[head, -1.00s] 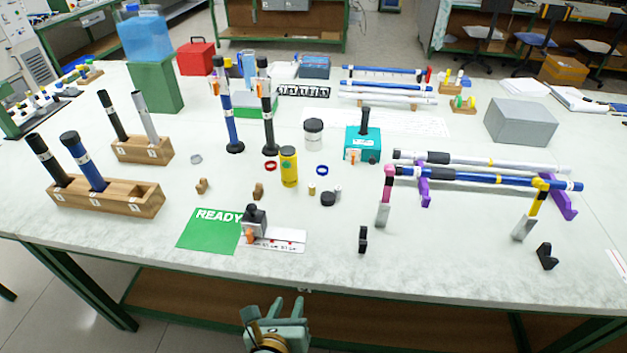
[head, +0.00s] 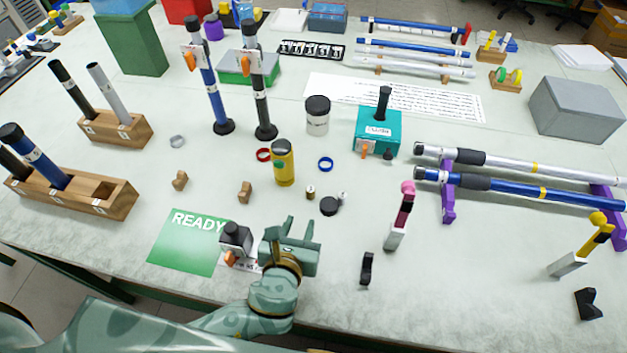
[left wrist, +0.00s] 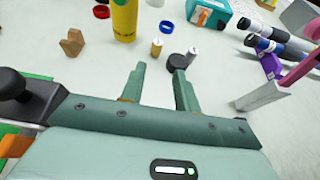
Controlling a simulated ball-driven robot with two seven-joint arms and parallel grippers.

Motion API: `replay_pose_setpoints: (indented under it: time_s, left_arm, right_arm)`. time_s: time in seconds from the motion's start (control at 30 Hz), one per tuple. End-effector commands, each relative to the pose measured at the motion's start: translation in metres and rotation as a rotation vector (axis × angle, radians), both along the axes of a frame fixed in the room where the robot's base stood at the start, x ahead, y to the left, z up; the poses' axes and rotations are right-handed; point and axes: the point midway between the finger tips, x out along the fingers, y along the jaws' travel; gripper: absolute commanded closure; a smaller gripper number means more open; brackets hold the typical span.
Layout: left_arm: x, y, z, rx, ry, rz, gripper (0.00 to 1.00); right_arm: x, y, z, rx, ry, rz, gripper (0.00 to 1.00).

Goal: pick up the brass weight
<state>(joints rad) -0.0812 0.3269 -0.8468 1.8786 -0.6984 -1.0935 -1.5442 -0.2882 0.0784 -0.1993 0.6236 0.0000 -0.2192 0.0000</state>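The brass weight (head: 310,192) is a small gold cylinder standing on the table, just left of a black disc and a small silver cylinder. It also shows in the left wrist view (left wrist: 156,48), beyond my fingertips. My left gripper (head: 291,226) is over the table's front part, short of the weight and a little left of it in the head view. Its two fingers (left wrist: 160,75) are apart with nothing between them. My right gripper is not in view.
A black disc (head: 328,206) and a silver cylinder (head: 343,198) stand close right of the weight. A yellow canister (head: 284,163) is behind left. A black device with an orange part (head: 236,240) is just left of my gripper. A pink-topped stand (head: 401,218) is to the right.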

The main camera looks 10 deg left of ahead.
Motion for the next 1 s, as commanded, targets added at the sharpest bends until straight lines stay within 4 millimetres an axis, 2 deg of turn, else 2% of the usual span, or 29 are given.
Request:
replay_pose_setpoints:
  time_s: [0.2,0.4,0.63,0.8,1.0]
  left_arm:
    - [0.049,0.0,-0.023,-0.001,-0.001,0.002,0.68]
    - [0.085,0.001,-0.038,0.001,0.0,0.002,0.68]
    - [0.103,0.002,-0.047,-0.001,0.0,0.002,0.68]
    - [0.128,0.004,-0.062,-0.001,0.001,0.001,0.68]
    - [0.141,0.004,-0.064,-0.001,0.0,0.0,0.68]
  right_arm:
    - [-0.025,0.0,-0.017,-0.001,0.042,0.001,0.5]
    - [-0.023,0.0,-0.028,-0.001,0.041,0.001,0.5]
    - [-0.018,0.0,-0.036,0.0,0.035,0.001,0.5]
    - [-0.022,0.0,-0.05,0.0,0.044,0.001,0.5]
    - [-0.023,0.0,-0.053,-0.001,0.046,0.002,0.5]
